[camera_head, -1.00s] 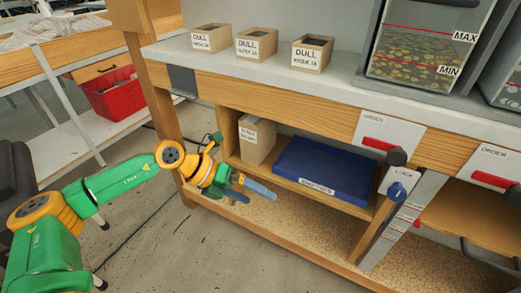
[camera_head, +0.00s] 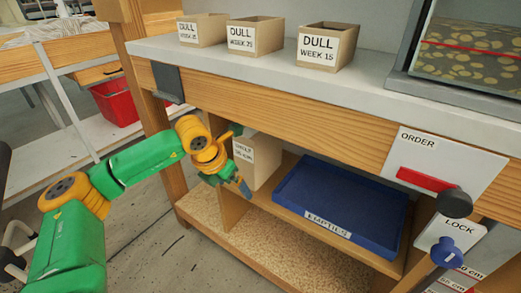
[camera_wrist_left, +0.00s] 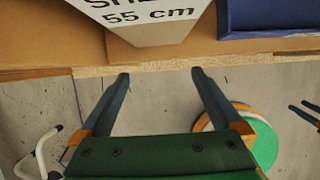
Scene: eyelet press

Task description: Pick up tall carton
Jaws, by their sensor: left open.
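The tall carton (camera_head: 262,163) is a beige cardboard box standing on the wooden shelf under the counter, at the left end. A white label on its front is partly hidden by my left gripper. In the left wrist view the carton (camera_wrist_left: 147,32) shows at the top, cut off, with "55 cm" on its label. My left gripper (camera_head: 240,188) is in front of and just below the carton, overlapping its left side in the head view. In the left wrist view its two dark fingers (camera_wrist_left: 160,76) are apart with nothing between them. Dark fingertips at the right edge look like my right gripper (camera_wrist_left: 306,113).
A blue tray (camera_head: 390,225) labelled "EMPTIES" lies right of the carton on the same shelf. The counter edge (camera_head: 290,105) runs above. Several small open "DULL" boxes (camera_head: 328,47) stand on top. A red ORDER lever (camera_head: 425,180) and LOCK knob (camera_head: 446,252) are at right.

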